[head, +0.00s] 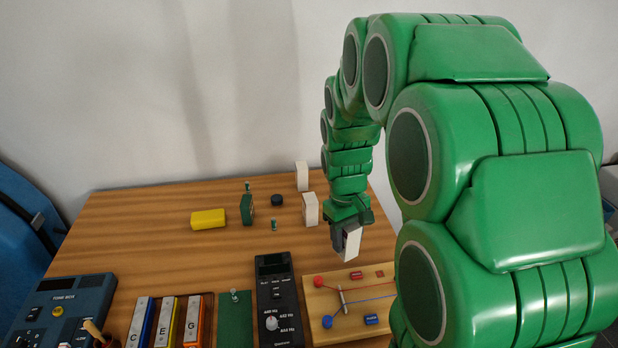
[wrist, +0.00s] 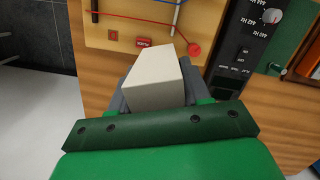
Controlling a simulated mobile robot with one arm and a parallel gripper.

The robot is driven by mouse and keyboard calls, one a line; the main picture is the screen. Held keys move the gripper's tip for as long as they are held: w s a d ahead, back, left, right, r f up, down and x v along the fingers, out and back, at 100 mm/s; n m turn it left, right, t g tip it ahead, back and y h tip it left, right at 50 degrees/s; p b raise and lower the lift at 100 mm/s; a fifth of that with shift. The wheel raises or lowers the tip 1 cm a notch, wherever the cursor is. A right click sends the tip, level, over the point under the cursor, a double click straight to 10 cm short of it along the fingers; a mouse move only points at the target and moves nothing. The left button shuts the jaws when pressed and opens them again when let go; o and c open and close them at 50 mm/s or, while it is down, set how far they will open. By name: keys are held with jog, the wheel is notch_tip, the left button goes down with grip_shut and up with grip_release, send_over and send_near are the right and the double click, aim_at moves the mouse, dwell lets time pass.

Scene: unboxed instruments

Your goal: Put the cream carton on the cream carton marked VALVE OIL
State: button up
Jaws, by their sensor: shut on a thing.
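My gripper (head: 343,238) is shut on a cream carton (head: 352,243) and holds it above the wooden table, near the string board. In the wrist view the held carton (wrist: 155,82) sits between the grey fingers, with its plain pale face showing. Two more cream cartons stand upright on the table to the left of my gripper and farther back: a nearer one (head: 310,209) and a farther one (head: 302,176). I cannot read any marking on them, so I cannot tell which says VALVE OIL.
A yellow block (head: 208,219), a green box (head: 247,209) and a dark round thing (head: 277,200) lie left of the standing cartons. The string board (head: 348,305), a black tuner (head: 277,295) and a blue tone box (head: 62,310) fill the front. The back left of the table (head: 140,205) is clear.

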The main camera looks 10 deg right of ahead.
jog(key=w+a+r+n+t, duration=0.1)
jog(key=w+r+n, duration=0.2)
jog(key=w+n, duration=0.65)
jog(key=w+a+r+n+t, duration=0.1)
jog(key=w+r+n, duration=0.2)
jog(key=w+n, duration=0.7)
jog(key=w+a+r+n+t, duration=0.1)
jog(key=w+a+r+n, duration=0.15)
jog(key=w+n, duration=0.7)
jog(key=m, duration=0.1)
send_near(302, 163)
jog(key=shift+w+d+f, duration=0.1)
jog(key=shift+w+f, duration=0.05)
jog(key=shift+f, duration=0.1)
jog(key=shift+w+f, duration=0.2)
jog(key=shift+f, duration=0.05)
dwell(0.4)
jog(key=shift+f, duration=0.15)
jog(key=shift+f, duration=1.35)
jog(key=shift+f, duration=0.15)
jog(key=o, duration=1.1)
